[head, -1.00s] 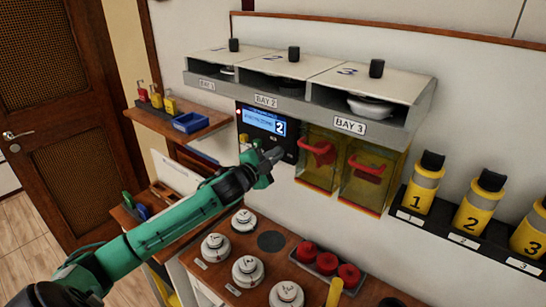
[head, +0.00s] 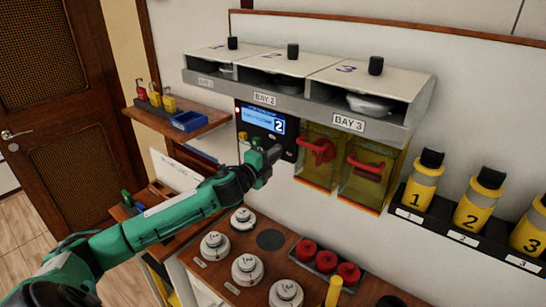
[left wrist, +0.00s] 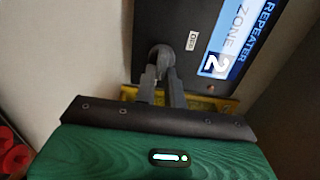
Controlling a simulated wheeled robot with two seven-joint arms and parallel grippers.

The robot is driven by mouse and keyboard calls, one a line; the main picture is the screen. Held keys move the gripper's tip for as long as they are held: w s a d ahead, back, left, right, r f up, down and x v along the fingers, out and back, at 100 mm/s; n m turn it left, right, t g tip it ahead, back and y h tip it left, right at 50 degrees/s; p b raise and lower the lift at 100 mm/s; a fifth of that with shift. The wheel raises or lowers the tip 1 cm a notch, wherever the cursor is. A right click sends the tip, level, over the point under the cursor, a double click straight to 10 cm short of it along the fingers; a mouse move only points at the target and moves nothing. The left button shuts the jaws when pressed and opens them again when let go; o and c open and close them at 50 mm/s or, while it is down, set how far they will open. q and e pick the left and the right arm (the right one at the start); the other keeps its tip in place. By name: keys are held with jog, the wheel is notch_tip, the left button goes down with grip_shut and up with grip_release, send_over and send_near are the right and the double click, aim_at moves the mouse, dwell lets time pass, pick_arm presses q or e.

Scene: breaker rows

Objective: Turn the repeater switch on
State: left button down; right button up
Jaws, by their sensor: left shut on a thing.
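The repeater panel (head: 285,113) is a dark wall box with a lit blue screen that shows a 2. In the left wrist view its screen (left wrist: 228,45) reads REPEATER ZONE 2. A grey rounded switch knob (left wrist: 160,56) stands on the panel next to a small white label (left wrist: 192,40), too small to read surely. My left gripper (head: 272,153) reaches the panel's lower part and is shut on the knob, with one finger on each side, also in the left wrist view (left wrist: 161,80). In the head view the gripper hides the knob. My right gripper is out of view.
Two yellow clear covers with red handles (head: 318,151) hang right of the panel, close to the gripper. The bay shelf (head: 300,95) juts out above. Below is a wooden counter (head: 225,262) with white detectors and red buttons. Numbered yellow canisters (head: 420,185) stand at right.

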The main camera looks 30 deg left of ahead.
pick_arm(q)
jog(key=shift+f, duration=0.1)
jog(key=c, duration=1.5)
grip_release()
jog(key=shift+s+a+b, duration=0.15)
jog(key=shift+s+b, duration=0.8)
jog(key=shift+s, duration=1.35)
jog(key=shift+s+a+b, duration=0.2)
jog(key=shift+s+b, duration=0.8)
jog(key=shift+s, duration=1.3)
jog(key=shift+s+a+b, duration=0.15)
jog(key=shift+s+b, duration=0.8)
jog(key=shift+s, duration=1.35)
